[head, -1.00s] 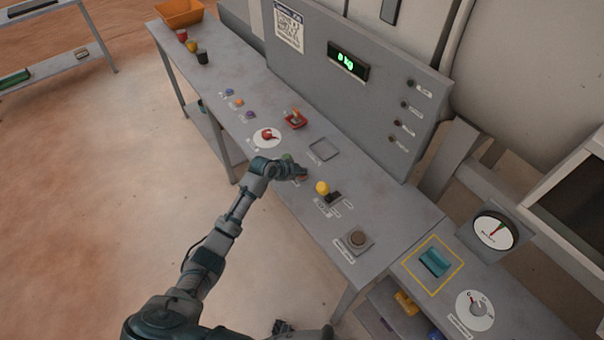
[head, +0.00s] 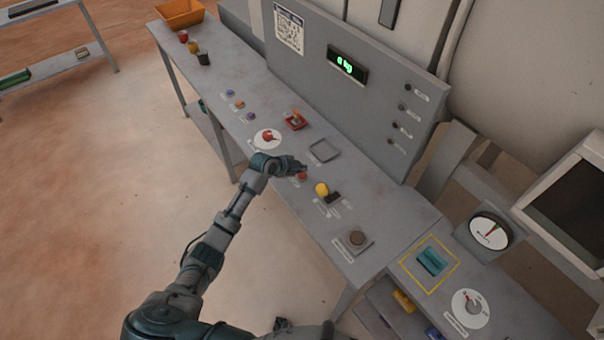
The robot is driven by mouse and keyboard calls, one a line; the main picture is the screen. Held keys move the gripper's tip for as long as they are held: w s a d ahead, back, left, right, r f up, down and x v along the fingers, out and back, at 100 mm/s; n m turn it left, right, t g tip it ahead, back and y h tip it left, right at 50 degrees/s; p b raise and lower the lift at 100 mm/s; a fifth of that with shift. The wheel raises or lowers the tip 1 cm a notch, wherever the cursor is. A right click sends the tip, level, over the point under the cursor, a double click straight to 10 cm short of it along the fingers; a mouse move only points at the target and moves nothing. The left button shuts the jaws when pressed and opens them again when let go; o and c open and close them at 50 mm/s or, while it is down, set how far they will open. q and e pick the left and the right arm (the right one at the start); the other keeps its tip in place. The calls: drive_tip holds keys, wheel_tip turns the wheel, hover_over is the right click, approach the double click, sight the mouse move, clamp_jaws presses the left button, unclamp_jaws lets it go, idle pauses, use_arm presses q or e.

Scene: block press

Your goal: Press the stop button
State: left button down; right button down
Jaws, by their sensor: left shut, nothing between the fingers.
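My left gripper (head: 301,167) is shut and empty, just above and behind the red button in the head view. I cannot tell whether the fingertips touch the button. The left wrist and fingers hide the bench surface beside it. A dark shape at the bottom edge looks like my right gripper (head: 283,325); its fingers are too unclear to read.
A yellow knob (head: 322,189) stands close to the right of the red button. A round brown button (head: 357,238) lies nearer the front.

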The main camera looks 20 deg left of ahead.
sight(301, 176)
use_arm(q)
wheel_tip(301, 176, up, 4)
drive_tip(key=p, duration=0.3)
drive_tip(key=shift+r, duration=0.25)
drive_tip(key=shift+f, duration=0.1)
drive_tip(key=shift+s+f, duration=0.1)
